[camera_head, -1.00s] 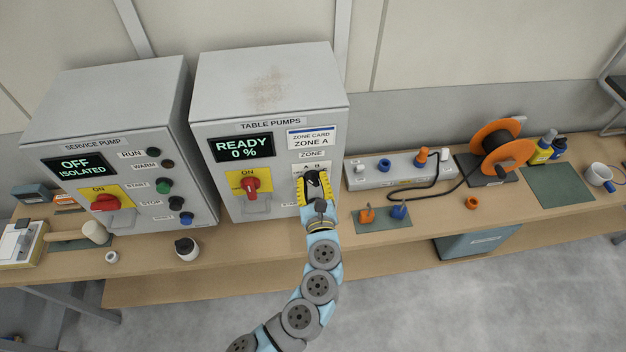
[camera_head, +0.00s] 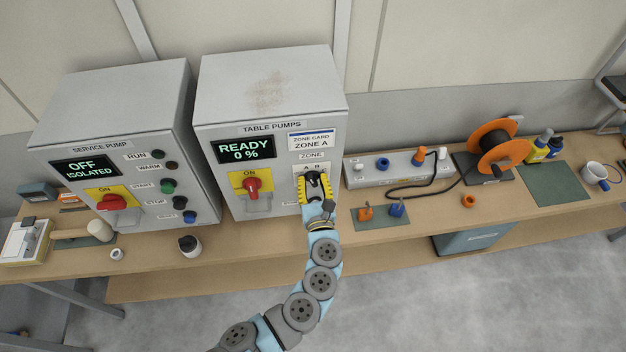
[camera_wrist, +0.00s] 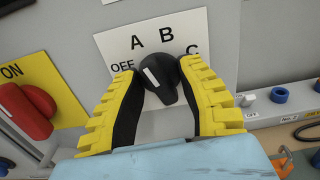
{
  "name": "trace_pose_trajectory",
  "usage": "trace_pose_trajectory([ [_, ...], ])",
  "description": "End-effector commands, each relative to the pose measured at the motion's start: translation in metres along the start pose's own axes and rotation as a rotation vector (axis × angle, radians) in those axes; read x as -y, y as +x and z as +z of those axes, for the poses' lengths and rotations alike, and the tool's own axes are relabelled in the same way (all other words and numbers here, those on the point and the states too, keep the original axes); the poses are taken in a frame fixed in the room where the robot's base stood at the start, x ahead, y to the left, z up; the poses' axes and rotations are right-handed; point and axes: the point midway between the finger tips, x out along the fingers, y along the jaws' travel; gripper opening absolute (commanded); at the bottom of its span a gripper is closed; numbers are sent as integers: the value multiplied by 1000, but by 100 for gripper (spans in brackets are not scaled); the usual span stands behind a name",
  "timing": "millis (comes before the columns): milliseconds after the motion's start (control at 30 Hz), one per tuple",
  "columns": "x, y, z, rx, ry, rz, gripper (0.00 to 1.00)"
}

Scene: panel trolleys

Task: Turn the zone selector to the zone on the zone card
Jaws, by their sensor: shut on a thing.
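The zone selector (camera_wrist: 166,88) is a black knob with a white mark, on a white plate lettered OFF, A, B and C. In the wrist view its white mark points up and left, roughly towards the A. My gripper (camera_head: 314,176) is at the table pumps panel, and its yellow-backed fingers (camera_wrist: 160,88) are shut on the knob from both sides. The zone card (camera_head: 312,141) above reads ZONE A. In the head view my gripper hides most of the selector and part of its plate.
The table pumps cabinet (camera_head: 271,90) has a READY 0 % display (camera_head: 244,149) and a red switch (camera_head: 252,187) left of the selector. The service pump cabinet (camera_head: 115,105) stands further left. A power strip (camera_head: 400,171) and orange cable reel (camera_head: 497,145) are to the right.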

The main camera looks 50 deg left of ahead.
Motion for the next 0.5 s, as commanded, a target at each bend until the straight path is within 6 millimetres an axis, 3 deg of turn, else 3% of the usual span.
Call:
trace_pose_trajectory([
  [33, -1, 0, -2, -4, -1, 2, 1],
  [67, -1, 0, -2, -4, -1, 2, 44],
  [133, -1, 0, -2, -3, -1, 2, 64],
  [500, 0, -2, 0, 0, -1, 1, 64],
])
